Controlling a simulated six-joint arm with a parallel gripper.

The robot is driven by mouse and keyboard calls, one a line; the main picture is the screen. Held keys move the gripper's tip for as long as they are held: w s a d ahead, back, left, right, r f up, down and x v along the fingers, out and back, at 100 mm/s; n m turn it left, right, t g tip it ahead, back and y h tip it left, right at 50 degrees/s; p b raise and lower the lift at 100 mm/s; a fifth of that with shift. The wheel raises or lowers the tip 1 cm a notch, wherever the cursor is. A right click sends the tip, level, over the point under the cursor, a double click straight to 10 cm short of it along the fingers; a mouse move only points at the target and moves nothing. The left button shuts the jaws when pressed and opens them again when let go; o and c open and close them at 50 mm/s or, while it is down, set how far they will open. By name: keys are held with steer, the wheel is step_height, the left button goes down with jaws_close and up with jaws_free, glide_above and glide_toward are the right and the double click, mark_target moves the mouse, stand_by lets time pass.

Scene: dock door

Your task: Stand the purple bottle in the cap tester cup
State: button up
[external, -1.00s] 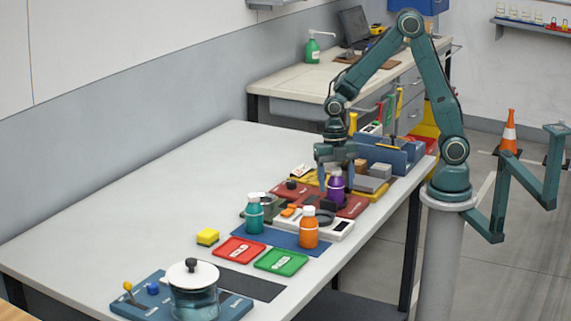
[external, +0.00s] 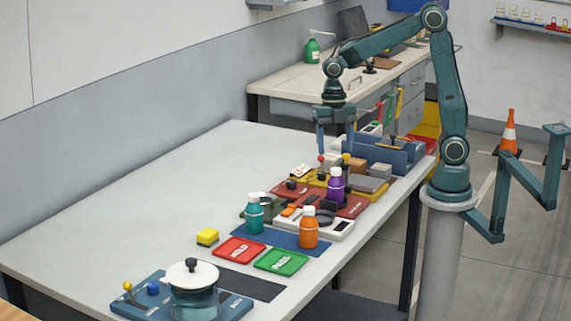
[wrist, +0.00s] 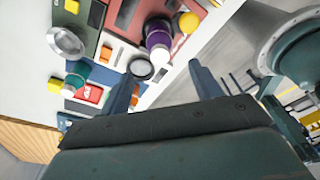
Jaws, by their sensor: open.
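The purple bottle (external: 336,188) with a white cap stands upright on or beside the dark red board; it also shows in the wrist view (wrist: 157,40). My gripper (external: 336,148) is open and empty, above the bottle and apart from it. Its two fingers also show in the wrist view (wrist: 158,76), with the bottle beyond the gap between them. A dark round ring (external: 325,217) sits on the white device in front of the bottle; it also shows in the wrist view (wrist: 141,68). I cannot tell if this ring is the cap tester cup.
An orange bottle (external: 308,228) and a teal bottle (external: 254,214) stand on the blue mat. Red (external: 241,250) and green (external: 281,261) trays lie nearer the front. Blue bins (external: 390,152) stand behind the bottle. The table's left side is clear.

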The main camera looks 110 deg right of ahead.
steer(key=shift+d+r, duration=0.2)
steer(key=shift+r, duration=1)
steer(key=s+a+r+m+t+h, duration=0.1)
steer(key=s+a+r+m+t, duration=0.1)
steer(key=s+a+m, duration=0.3)
steer(key=s+a+r+m+t, duration=0.3)
steer(key=s+a+m, duration=0.3)
steer(key=m, duration=0.7)
steer(key=s, duration=0.2)
steer(key=shift+s+r+t+h, duration=0.3)
steer(key=shift+s+r+h, duration=0.05)
steer(key=shift+s+h, duration=0.05)
